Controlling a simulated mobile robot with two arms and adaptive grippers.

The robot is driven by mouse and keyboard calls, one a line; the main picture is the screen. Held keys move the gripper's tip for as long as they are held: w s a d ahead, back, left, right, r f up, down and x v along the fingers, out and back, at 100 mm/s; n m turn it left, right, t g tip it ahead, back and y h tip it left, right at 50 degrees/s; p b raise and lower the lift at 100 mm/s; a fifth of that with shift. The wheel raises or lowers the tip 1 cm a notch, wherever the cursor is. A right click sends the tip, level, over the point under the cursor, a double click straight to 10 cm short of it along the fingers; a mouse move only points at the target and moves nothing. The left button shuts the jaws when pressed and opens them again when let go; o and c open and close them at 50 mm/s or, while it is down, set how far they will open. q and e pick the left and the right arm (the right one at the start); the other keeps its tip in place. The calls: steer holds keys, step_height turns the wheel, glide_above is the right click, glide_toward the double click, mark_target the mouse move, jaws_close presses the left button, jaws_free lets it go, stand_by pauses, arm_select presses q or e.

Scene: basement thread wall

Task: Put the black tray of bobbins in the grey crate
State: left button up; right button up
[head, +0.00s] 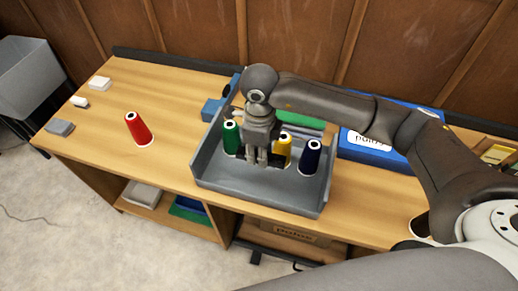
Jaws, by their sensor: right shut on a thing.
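The grey crate (262,190) stands on the wooden table, with a low front and higher sides. A green cone of thread (232,138), a yellow one (283,150) and a dark blue one (310,157) stand upright in it. My right gripper (263,160) points down inside the crate between the green and yellow cones. It is shut on a black thing (277,158) that looks like the black tray, mostly hidden by the fingers and the yellow cone. I cannot make out its bobbins or whether it touches the crate floor. My left gripper is not in view.
A red cone of thread (138,129) stands on the clear left part of the table (170,95). Small white and grey blocks lie at its left end. A blue labelled box (375,150) is right of the crate, behind my right arm. A grey bin (30,72) stands far left.

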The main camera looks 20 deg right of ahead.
step_height(320, 180, down, 8)
steer(key=b, duration=0.5)
steer(key=shift+f, duration=0.2)
steer(key=shift+f+b, duration=0.9)
steer(key=shift+b, duration=0.05)
steer(key=o, duration=0.9)
